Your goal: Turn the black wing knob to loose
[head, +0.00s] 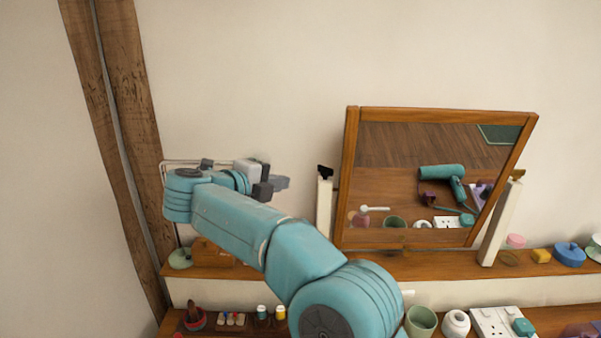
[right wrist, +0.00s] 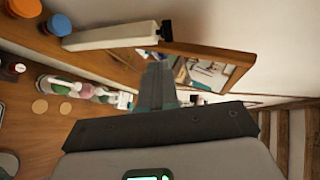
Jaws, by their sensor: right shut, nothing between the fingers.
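The black wing knob (head: 325,171) sits at the top of the left white post (head: 324,215) of a wood-framed tilting mirror (head: 350,180). It also shows in the right wrist view (right wrist: 166,30), at the end of the white post. My right gripper (head: 284,183) is left of the knob at nearly the same picture height, its fingers pointing toward it with a gap between. In the right wrist view its closed fingers (right wrist: 160,72) are empty and stop short of the knob. My left gripper is in neither view.
The mirror stands on a wooden shelf (head: 400,265) against a plain wall. Timber beams (head: 130,110) rise at left. Jars and sockets line the lower shelf.

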